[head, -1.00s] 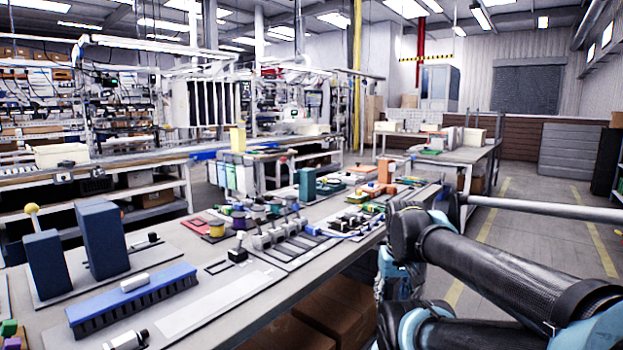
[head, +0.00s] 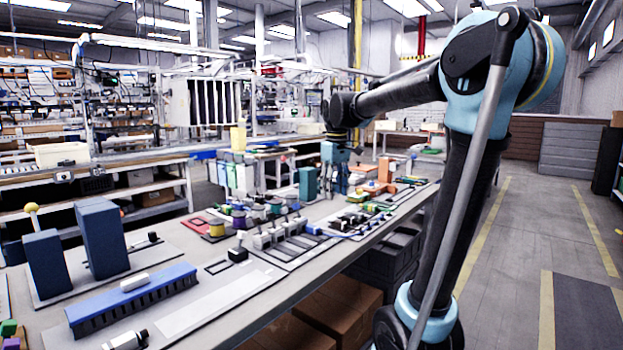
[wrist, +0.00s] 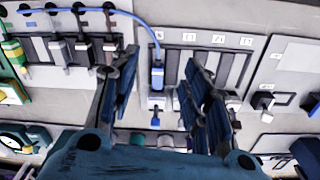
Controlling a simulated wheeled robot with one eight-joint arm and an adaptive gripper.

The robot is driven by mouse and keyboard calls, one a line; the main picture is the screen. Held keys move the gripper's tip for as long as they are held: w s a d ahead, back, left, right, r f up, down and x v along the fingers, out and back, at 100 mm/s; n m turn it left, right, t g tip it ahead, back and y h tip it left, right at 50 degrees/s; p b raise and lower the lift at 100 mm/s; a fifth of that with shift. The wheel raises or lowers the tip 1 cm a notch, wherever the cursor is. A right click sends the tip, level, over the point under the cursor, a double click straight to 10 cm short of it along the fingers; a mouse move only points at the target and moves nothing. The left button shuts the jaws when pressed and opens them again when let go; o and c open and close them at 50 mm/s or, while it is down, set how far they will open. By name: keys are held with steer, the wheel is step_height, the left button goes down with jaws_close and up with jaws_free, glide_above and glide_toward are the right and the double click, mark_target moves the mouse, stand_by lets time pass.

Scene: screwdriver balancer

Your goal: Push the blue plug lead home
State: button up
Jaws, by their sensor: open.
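The blue plug lead (wrist: 157,74) shows in the wrist view as a blue plug on a blue cable that arcs in from the upper left. Its end points at a small pale block with a dark top; I cannot tell how far it is seated. My gripper (wrist: 163,85) is open, with one finger to each side of the plug in the picture and nothing held. In the head view my gripper (head: 337,178) hangs over the far part of the bench, and the blue lead (head: 325,232) lies on the panel in front of it.
Slotted panels carry several labelled positions and a black-and-white plug (wrist: 262,101). Green and yellow connectors (wrist: 14,52) stand at the left in the wrist view. A blue brush-like block (head: 135,297) and two dark blue blocks (head: 102,240) stand on the near bench (head: 215,305).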

step_height(320, 180, up, 2)
steer(key=r+n, duration=0.1)
steer(key=n, duration=0.1)
glide_above(312, 226)
steer(key=shift+f, duration=0.25)
step_height(312, 226, down, 18)
steer(key=shift+r, duration=0.25)
stand_by(0.4)
jaws_close()
jaws_free()
